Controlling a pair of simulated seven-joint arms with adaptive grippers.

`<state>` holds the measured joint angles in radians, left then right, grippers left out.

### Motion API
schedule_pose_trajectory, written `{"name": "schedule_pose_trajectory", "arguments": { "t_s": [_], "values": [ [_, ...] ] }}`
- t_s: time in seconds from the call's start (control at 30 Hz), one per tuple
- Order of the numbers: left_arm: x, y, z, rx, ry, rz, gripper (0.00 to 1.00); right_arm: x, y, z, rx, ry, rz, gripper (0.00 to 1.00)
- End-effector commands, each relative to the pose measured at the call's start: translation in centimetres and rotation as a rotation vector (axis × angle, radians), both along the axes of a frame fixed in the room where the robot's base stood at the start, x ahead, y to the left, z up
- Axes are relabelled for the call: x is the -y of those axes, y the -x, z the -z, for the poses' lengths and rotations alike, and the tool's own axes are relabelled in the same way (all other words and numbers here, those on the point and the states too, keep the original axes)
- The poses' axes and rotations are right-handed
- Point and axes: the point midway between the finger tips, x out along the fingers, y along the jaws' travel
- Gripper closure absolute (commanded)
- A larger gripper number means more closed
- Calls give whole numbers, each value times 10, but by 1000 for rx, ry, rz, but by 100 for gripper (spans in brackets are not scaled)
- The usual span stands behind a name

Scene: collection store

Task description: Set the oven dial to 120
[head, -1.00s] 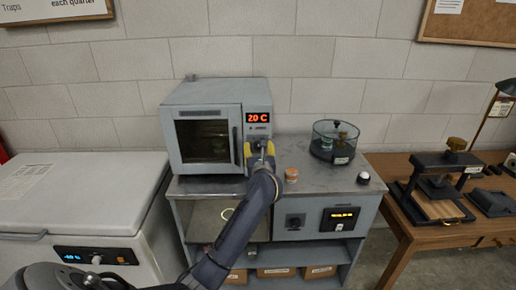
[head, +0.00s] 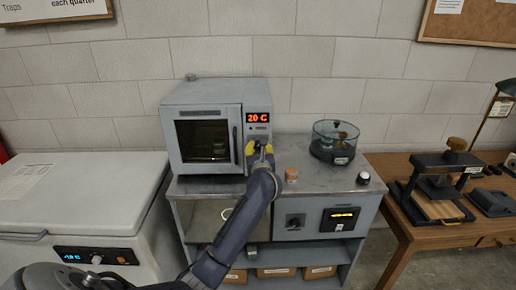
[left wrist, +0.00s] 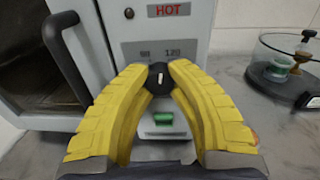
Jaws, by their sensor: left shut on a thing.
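The oven (head: 206,140) stands on the grey counter, and its red display (head: 258,117) reads 20 C. The dial (left wrist: 158,76) is a dark round knob with a white mark, below printed numbers that include 120 in the left wrist view. My left gripper (head: 259,147) is at the oven's control panel; its yellow fingers (left wrist: 160,72) are shut on the dial, one on each side. A green switch (left wrist: 163,119) shows below the dial between the fingers. The dial is mostly hidden by the gripper in the head view. My right gripper is not in view.
A round glass vessel (head: 335,142) and a small orange-topped jar (head: 291,174) stand on the counter to the right of the oven. A white chest freezer (head: 75,200) is at the left. A wooden table (head: 420,228) with a press is at the right.

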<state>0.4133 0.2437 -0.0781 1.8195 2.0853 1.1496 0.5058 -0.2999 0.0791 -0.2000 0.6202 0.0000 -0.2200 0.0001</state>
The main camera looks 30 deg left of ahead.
Motion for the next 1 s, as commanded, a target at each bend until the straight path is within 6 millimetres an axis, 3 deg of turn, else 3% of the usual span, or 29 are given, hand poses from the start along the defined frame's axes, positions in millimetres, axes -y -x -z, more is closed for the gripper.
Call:
{"name": "schedule_pose_trajectory", "arguments": {
  "t_s": [0.17, 0.57, 0.93, 0.97, 1.0],
  "values": [
    [0, 0, 0, -13, -17, 1, 100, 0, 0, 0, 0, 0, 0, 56],
    [0, 0, 1, -191, -283, 2, 100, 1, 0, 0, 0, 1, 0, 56],
    [1, 0, 1, -207, -303, 1, 100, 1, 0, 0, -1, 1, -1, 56],
    [1, 0, 1, -206, -303, 1, 80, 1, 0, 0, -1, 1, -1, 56],
    [1, 0, 1, -206, -303, 1, 75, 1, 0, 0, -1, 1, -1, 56]
  ]
}}
